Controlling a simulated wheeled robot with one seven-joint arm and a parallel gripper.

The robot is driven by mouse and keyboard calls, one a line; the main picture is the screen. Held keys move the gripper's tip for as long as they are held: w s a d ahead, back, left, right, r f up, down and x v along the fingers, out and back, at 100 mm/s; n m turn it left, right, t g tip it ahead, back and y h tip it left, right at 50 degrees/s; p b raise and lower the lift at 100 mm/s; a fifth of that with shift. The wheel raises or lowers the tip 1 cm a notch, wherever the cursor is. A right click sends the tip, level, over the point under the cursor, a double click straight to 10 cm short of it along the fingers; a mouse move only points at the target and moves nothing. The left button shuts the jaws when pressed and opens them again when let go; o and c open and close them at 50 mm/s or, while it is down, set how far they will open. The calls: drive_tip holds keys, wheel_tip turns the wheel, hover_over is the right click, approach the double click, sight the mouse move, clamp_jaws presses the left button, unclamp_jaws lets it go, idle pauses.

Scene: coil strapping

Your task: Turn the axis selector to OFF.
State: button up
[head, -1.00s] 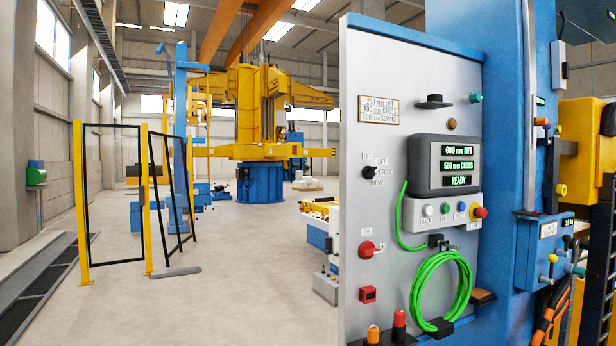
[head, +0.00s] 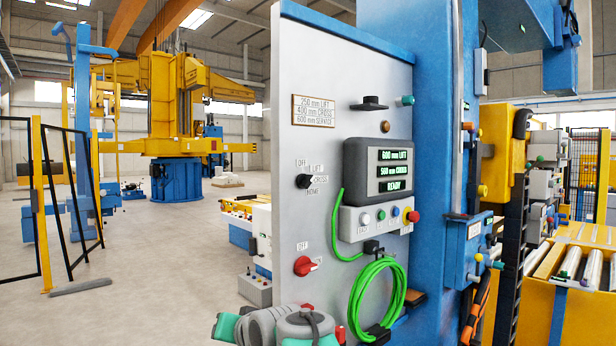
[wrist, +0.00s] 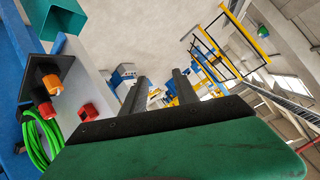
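The axis selector (head: 303,181) is a small black knob on the upright grey panel (head: 290,100) in the head view. Labels OFF, LIFT, CROSS and HOME surround it. Its pointer seems to face right, towards CROSS, but it is too small to be sure. My gripper (wrist: 158,88) shows in the wrist view with its two dark fingers apart and nothing between them. The selector is not visible in the wrist view. In the head view only part of my arm shows at the bottom, below the panel's controls, apart from the selector.
A red rotary switch (head: 303,265) sits below the selector. A display (head: 395,170), a row of buttons and a coiled green cable (head: 375,297) are to its right. In the wrist view, orange (wrist: 53,86) and red parts project from the panel. Open floor lies left of the panel.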

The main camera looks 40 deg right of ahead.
drive_tip(key=w+d+r+m+t+h+p, duration=0.1)
drive_tip(key=w+d+r+m+t+h, duration=0.15)
drive_tip(key=d+r, duration=0.8)
drive_tip(key=m+t+h+p, duration=0.2)
drive_tip(key=m+t, duration=0.1)
drive_tip(key=t, duration=0.2)
approach(309, 184)
drive_tip(key=shift+t, duration=0.35)
drive_tip(key=p+x, duration=0.3)
drive_tip(key=x, duration=0.5)
drive_tip(key=shift+d, duration=0.15)
drive_tip(key=shift+w+d+f+p, duration=0.1)
drive_tip(key=shift+w+p, duration=0.2)
drive_tip(key=shift+w, duration=0.1)
clamp_jaws()
